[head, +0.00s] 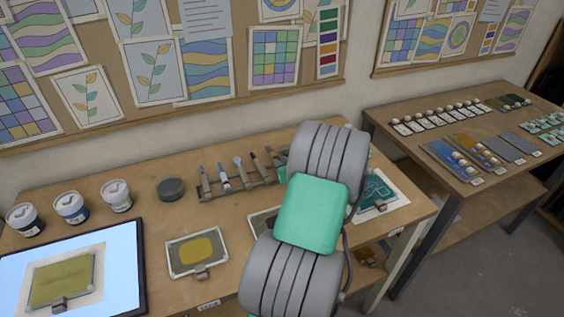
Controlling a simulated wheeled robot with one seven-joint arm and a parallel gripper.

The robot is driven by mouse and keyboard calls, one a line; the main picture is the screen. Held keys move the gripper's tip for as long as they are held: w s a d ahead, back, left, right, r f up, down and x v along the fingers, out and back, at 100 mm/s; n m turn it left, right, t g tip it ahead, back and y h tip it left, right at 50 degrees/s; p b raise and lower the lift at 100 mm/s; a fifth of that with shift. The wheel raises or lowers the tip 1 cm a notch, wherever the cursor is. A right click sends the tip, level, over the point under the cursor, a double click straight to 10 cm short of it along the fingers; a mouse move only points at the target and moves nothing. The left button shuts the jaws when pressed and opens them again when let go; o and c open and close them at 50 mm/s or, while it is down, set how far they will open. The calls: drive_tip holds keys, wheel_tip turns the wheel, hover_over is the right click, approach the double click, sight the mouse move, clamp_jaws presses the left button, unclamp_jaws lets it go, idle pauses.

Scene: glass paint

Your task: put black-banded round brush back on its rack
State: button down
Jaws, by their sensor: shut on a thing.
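The brush rack (236,188) stands toward the back of the wooden table, left of my arm. Several brushes lean in it, among them one with a pale blue and white handle (223,176) and ones with dark tips (256,162). Its right end is hidden by my arm. I cannot make out a black-banded round brush for certain. My arm's grey and green links fill the middle right of the view. My gripper is hidden behind them, so neither its fingers nor anything in them shows.
Three paint jars (71,208) and a dark round lid (171,189) stand left of the rack. A light panel (128,262) lies front left, with a yellow-patched glass tile (197,252) beside it. A second table (455,181) with trays stands right.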

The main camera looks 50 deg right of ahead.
drive_tip(key=shift+f, duration=0.35)
idle(0.7)
drive_tip(key=c, duration=1.2)
unclamp_jaws()
